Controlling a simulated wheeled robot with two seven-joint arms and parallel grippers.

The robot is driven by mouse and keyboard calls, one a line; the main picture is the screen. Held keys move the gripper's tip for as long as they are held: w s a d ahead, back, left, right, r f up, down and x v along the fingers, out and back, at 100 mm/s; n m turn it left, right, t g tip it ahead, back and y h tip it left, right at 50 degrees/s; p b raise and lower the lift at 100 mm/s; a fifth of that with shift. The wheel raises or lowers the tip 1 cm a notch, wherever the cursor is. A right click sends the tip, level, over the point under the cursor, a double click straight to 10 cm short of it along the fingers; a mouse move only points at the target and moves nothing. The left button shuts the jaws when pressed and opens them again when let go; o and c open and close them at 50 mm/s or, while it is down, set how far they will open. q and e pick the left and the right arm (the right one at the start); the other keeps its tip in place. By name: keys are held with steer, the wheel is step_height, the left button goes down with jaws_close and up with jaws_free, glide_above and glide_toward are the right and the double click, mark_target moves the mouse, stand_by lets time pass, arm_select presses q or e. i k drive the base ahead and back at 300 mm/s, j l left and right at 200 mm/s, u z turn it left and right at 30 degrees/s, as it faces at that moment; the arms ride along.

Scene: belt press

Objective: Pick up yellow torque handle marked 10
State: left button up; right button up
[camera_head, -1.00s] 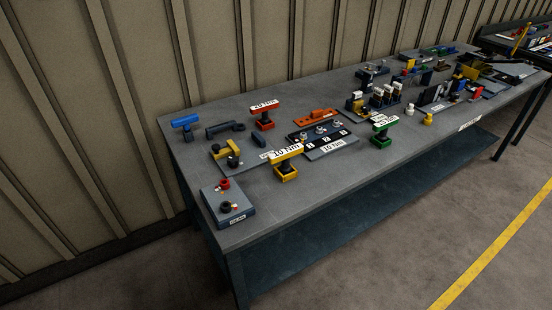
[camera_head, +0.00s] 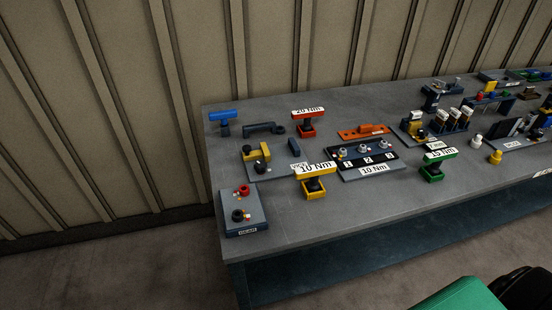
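The yellow torque handle (camera_head: 316,169), marked 10 Nm on its white top label, stands upright near the front edge of the grey table. It is a T-shape with a dark stem, seated in a small yellow square holder (camera_head: 311,193). Nothing touches its top bar. Neither my left nor my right gripper shows in the head view, so no fingers are near the handle.
Beside it on the table (camera_head: 345,225) is a dark plate with sockets numbered 1 to 3 (camera_head: 367,160). A red 20 Nm handle (camera_head: 308,115) stands behind, a green handle (camera_head: 439,155) to the right, and a control box (camera_head: 242,214) to the left. Front strip is clear.

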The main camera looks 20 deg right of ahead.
mark_target(313, 171)
steer(key=l+u, duration=0.15)
steer(key=l, duration=0.35)
steer(key=l+u, duration=0.15)
steer(key=l, duration=0.4)
steer(key=k+l+u, duration=0.15)
steer(key=l, duration=0.35)
steer(key=l+u, duration=0.2)
steer(key=l, duration=0.3)
steer(key=k+l+u, duration=0.15)
steer(key=l, duration=0.3)
steer(key=k+l, duration=0.05)
